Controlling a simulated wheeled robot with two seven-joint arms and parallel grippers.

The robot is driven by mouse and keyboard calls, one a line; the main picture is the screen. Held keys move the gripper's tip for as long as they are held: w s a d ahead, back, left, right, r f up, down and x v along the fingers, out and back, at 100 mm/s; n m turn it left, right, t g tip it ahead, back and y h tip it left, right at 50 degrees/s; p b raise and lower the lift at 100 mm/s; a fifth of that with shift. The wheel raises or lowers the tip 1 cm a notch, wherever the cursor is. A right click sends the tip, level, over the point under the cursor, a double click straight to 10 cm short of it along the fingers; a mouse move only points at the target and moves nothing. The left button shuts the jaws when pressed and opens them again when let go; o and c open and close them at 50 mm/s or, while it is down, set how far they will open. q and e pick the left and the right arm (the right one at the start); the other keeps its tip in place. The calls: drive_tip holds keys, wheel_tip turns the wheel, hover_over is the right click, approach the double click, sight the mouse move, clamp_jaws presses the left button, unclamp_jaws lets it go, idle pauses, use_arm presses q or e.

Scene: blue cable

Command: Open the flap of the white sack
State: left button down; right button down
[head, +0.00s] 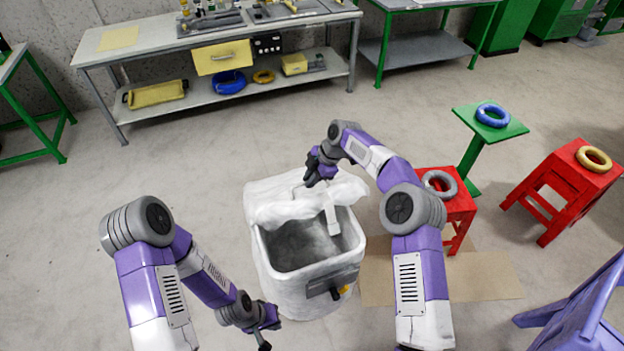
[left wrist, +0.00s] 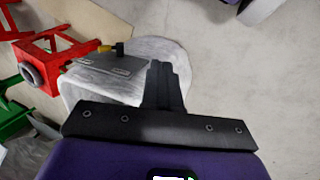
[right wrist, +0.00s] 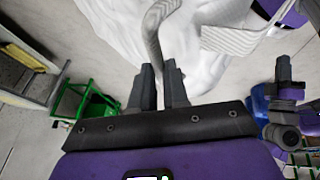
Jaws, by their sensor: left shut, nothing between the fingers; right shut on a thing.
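The white sack (head: 290,292) stands on the floor with its mouth uncovered at the front and its grey inside showing. Its white flap (head: 285,210) is lifted and bunched over the back of the mouth; a pale strap (head: 332,215) hangs from it. My left gripper (head: 264,342) is shut and empty, low in front of the sack. The sack's front also shows in the left wrist view (left wrist: 90,88).
A black and yellow buckle (head: 338,292) sits on the sack's front. A red stool (head: 455,205) with a grey cable coil (head: 440,184) stands right of it. A green stand (head: 485,125) holds a blue cable coil (head: 492,114). A workbench (head: 205,95) is behind.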

drive_tip(key=shift+w+f, duration=0.1)
drive_tip(key=shift+f, duration=0.3)
drive_tip(key=shift+d, duration=0.1)
use_arm(q)
drive_tip(key=m+t+y, duration=0.8)
drive_tip(key=m+t, duration=0.4)
drive_tip(key=m, duration=2.3)
approach(304, 201)
drive_tip(key=w+a, duration=0.1)
drive_tip(key=w, duration=0.5)
drive_tip(key=w+a+f, duration=0.1)
drive_tip(key=w, duration=0.1)
drive_tip(key=shift+w+a+f, duration=0.1)
drive_tip(key=shift+w+a, duration=0.2)
drive_tip(key=shift+w, duration=0.1)
